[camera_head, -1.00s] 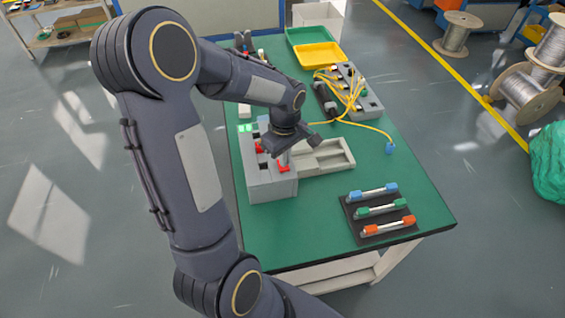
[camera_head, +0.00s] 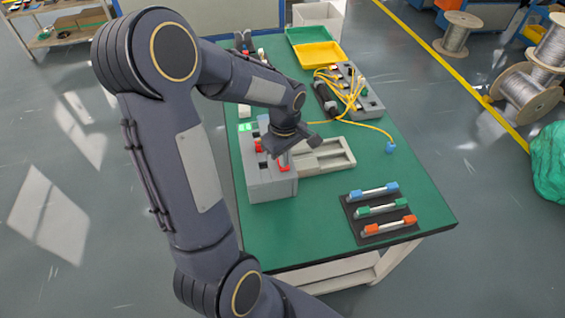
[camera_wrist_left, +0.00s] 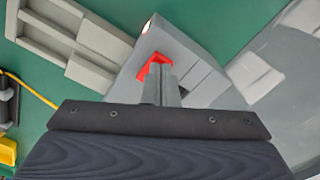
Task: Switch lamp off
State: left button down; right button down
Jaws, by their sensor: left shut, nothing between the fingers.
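A grey control box (camera_head: 270,186) stands at the left edge of the green table, with red switches on top. My left gripper (camera_head: 284,160) points down at the front red switch (camera_head: 285,168). In the left wrist view, the shut, empty fingertips (camera_wrist_left: 158,70) are at the red switch (camera_wrist_left: 149,60), partly covering it; whether they touch is hard to tell. A small lamp (camera_wrist_left: 146,27) on the box glows white in that view. A second red switch (camera_head: 259,146) is farther back, and a green lit panel (camera_head: 245,127) shows behind it. My right gripper is out of view.
A beige tray (camera_head: 343,160) lies right of the box. A black rack (camera_head: 357,227) with coloured-end tubes is at the front right. Yellow cables (camera_head: 352,98) and a yellow bin (camera_head: 320,54) are farther back. The table's front left is clear.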

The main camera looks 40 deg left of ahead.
pick_arm(q)
jog(key=shift+f+b, duration=0.55)
jog(key=shift+f, duration=0.1)
jog(key=shift+r, duration=0.15)
jog(key=shift+r+p, duration=2.75)
jog(key=shift+r, duration=0.65)
